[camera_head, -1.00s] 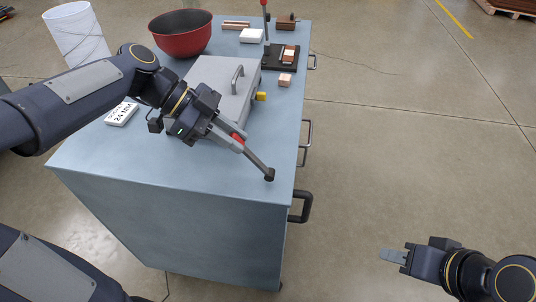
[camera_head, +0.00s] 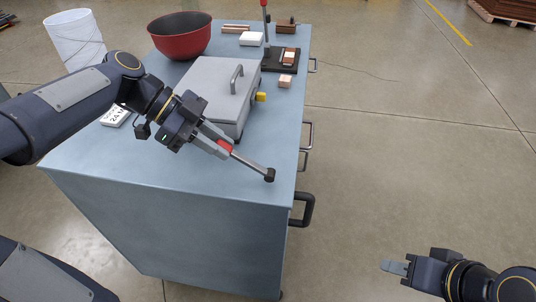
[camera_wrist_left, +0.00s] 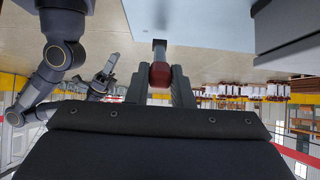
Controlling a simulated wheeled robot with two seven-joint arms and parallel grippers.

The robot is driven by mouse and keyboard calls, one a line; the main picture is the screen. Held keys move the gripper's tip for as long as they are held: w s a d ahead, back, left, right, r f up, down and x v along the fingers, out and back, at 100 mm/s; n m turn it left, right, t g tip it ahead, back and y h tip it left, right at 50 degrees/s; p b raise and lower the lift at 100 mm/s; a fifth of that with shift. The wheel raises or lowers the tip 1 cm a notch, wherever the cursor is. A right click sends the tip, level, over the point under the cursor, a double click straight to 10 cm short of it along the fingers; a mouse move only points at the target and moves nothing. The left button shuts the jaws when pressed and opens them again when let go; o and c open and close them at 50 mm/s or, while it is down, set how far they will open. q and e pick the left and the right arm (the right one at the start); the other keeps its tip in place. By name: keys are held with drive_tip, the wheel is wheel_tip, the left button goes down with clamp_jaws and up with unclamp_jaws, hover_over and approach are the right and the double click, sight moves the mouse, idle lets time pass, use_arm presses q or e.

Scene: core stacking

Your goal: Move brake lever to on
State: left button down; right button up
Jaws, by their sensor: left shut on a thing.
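The brake lever (camera_head: 249,163) is a grey metal bar with a red grip at one end and a black end piece (camera_head: 269,175) by the front right corner of the blue bench. It slants from that corner up and left in the picture. My left gripper (camera_head: 222,147) is shut on the red grip. In the left wrist view the red grip (camera_wrist_left: 160,75) sits between the fingers, with the bar running beyond it. My right gripper (camera_head: 394,267) is away from the bench, over the floor at lower right; its finger gap cannot be made out.
A grey lidded box (camera_head: 215,88) with a handle stands behind my left gripper. A white label block (camera_head: 115,115), a red bowl (camera_head: 181,38), a black-based press (camera_head: 280,62) and small copper-coloured blocks (camera_head: 285,81) are also on the bench (camera_head: 130,170). Its right side has protruding handles (camera_head: 304,209).

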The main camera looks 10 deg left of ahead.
sight(213, 175)
use_arm(q)
drive_tip(key=shift+a+f, duration=0.4)
drive_tip(key=shift+f, duration=0.1)
drive_tip(key=shift+b, duration=0.3)
drive_tip(key=shift+a+f+b, duration=0.35)
drive_tip(key=shift+f+b, duration=0.45)
drive_tip(key=shift+b, duration=0.05)
drive_tip(key=shift+a+f+b, duration=0.35)
drive_tip(key=shift+f+b, duration=0.45)
drive_tip(key=shift+b, duration=0.05)
drive_tip(key=shift+f, duration=0.1)
wheel_tip(213, 175, down, 2)
drive_tip(key=shift+a+f+b, duration=0.1)
drive_tip(key=shift+a+b, duration=0.05)
drive_tip(key=shift+b, duration=1.1)
drive_tip(key=c, duration=1.2)
unclamp_jaws()
drive_tip(key=shift+r, duration=0.3)
drive_tip(key=shift+r+p, duration=0.1)
drive_tip(key=shift+p, duration=0.2)
